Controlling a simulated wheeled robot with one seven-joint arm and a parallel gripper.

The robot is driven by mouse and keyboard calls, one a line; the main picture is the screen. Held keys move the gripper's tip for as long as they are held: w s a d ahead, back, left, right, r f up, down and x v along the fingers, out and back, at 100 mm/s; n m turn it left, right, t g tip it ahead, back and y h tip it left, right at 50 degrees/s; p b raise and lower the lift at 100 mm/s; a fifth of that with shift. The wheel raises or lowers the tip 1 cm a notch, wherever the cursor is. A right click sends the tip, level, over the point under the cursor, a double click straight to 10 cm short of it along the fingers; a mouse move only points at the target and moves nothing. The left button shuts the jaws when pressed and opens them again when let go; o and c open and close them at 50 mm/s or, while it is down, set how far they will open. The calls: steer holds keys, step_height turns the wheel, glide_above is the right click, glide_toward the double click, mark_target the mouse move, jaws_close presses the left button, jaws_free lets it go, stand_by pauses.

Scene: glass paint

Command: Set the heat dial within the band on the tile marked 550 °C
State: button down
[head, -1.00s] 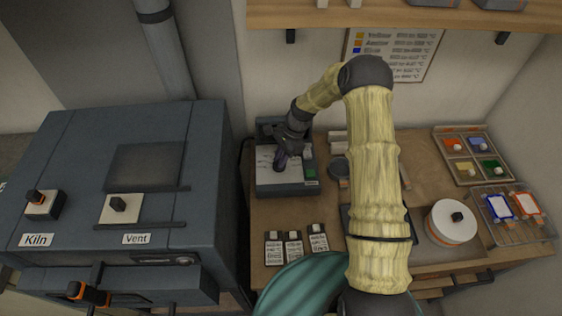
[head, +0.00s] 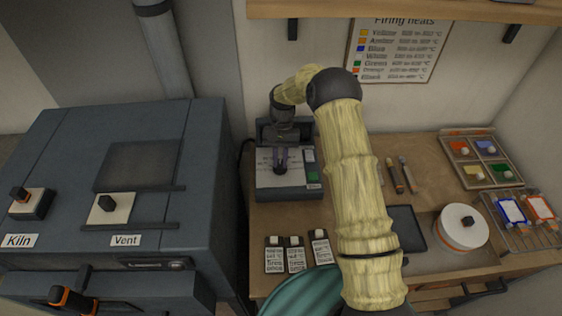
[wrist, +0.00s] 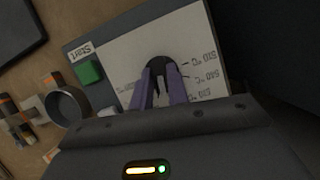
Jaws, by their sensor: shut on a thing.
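The heat dial (wrist: 157,68) is a dark round knob on the pale scale plate of the grey control box (head: 290,191). My gripper (head: 281,166) is over that plate. In the wrist view, the two purple fingers of my gripper (wrist: 163,88) are shut on the dial from either side and hide part of it. Temperature marks ring the dial, but I cannot read them surely or tell the dial's setting. Tiles with small print (head: 274,255), (head: 296,255), (head: 320,248) lie in front of the box. I cannot tell which is marked 550 °C.
A green button (wrist: 89,71) marked Start is beside the scale plate. The blue-grey kiln (head: 60,150) stands left of the bench. A firing heats chart (head: 397,50) hangs on the wall. Brushes (head: 393,177), a dark tray (head: 407,228) and a white turntable (head: 461,232) are to the right.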

steer(key=n, duration=0.2)
steer(key=n+h+b, duration=0.1)
steer(key=shift+w+a+n+h, duration=0.1)
steer(key=shift+a+n+h, duration=0.05)
steer(key=shift+n+h, duration=0.2)
steer(key=n+h, duration=0.1)
steer(key=n, duration=0.2)
steer(key=shift+a+n+t, duration=0.1)
steer(key=shift+n+t, duration=0.25)
steer(key=shift+t, duration=0.05)
steer(key=n+h, duration=0.1)
steer(key=n, duration=0.2)
steer(key=n+t+h+b, duration=0.1)
steer(key=n, duration=0.2)
steer(key=shift+a+r+t, duration=0.1)
steer(key=shift+t, duration=0.2)
steer(key=c, duration=1.4)
jaws_free()
steer(key=shift+o, duration=0.2)
steer(key=b+v, duration=0.2)
steer(key=v, duration=1.5)
steer(key=shift+b, duration=0.4)
steer(key=shift+r, duration=0.15)
